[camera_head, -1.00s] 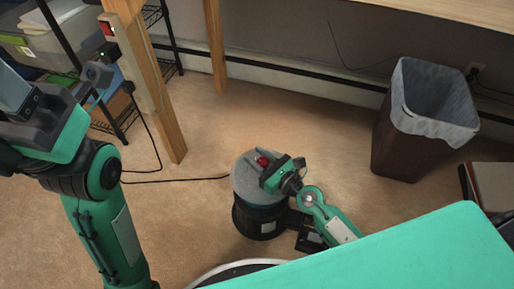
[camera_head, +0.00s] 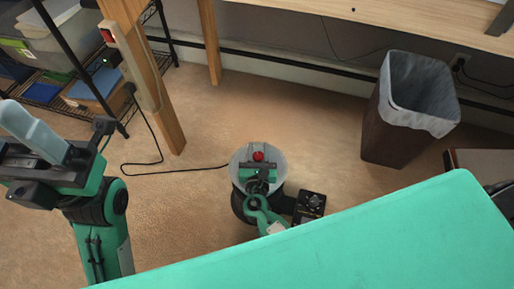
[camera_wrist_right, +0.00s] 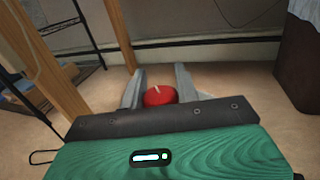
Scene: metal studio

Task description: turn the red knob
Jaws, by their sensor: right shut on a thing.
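The red knob (camera_head: 258,156) sits on the grey round top (camera_head: 279,164) of a dark cylindrical stand (camera_head: 240,206), low in the middle of the head view. My right gripper (camera_head: 258,161) reaches it from the near side and is shut on it. In the right wrist view the red knob (camera_wrist_right: 159,96) lies between the two grey fingers, with a short white mark on its upper face. My left gripper (camera_head: 33,135) is at the far left, well away from the knob; its finger gap does not show clearly.
A lined waste bin (camera_head: 398,135) stands at the right. A wooden post (camera_head: 150,85) and a wire shelf with bins (camera_head: 60,45) are at the upper left. A black cord (camera_head: 185,172) runs over the carpet to the stand. Carpet around the stand is mostly clear.

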